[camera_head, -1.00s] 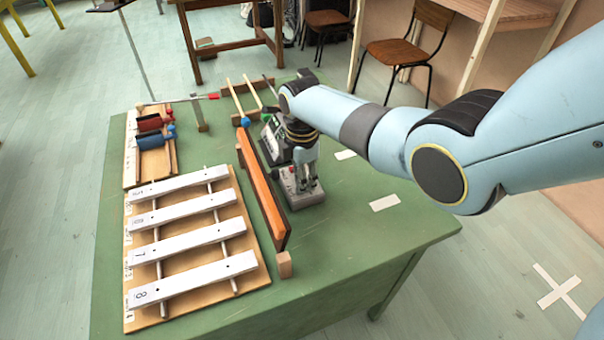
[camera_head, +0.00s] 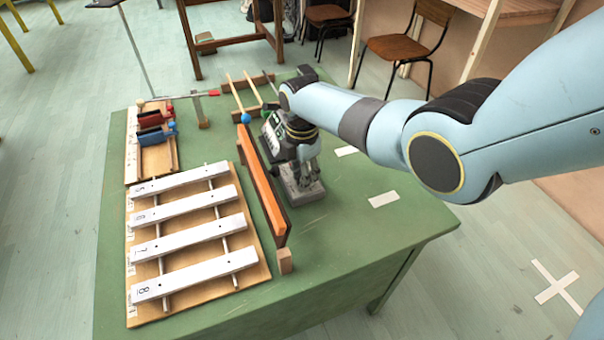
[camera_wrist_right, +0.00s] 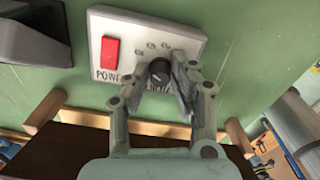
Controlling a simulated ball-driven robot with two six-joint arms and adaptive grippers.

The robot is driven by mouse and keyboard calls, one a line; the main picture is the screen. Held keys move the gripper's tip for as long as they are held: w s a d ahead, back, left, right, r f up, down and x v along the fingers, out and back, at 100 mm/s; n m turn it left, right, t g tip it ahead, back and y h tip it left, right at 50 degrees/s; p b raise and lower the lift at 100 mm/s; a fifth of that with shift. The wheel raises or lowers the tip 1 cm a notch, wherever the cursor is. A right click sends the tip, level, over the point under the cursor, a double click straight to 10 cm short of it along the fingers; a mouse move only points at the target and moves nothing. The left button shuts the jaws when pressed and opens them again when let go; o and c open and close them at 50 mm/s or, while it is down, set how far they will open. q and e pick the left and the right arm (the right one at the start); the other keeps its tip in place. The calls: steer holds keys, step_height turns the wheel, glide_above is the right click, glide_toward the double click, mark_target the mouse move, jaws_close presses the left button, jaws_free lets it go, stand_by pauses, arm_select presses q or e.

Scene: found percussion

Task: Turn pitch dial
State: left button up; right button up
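The pitch dial is a small black knob (camera_wrist_right: 160,72) on a pale grey control box (camera_wrist_right: 190,42). The box also shows in the head view (camera_head: 314,191), on the green table, partly behind my right gripper. My right gripper (camera_wrist_right: 161,78) points down with one finger on each side of the knob. Its fingertips are close in and look shut on it; the exact contact is hard to see. A red switch (camera_wrist_right: 110,52) marked POWER is left of the knob in the right wrist view. My left gripper is not in view.
An orange bar (camera_head: 265,193) on edge stands left of the box. White numbered bars (camera_head: 190,241) lie on a wooden board further left. The green table (camera_head: 345,225) is clear to the right.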

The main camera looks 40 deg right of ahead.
steer(key=o, duration=0.5)
steer(key=shift+c, duration=0.2)
steer(key=shift+r, duration=0.1)
step_height(320, 180, up, 12)
steer(key=shift+s+f, duration=0.1)
steer(key=shift+f, duration=0.1)
stand_by(0.4)
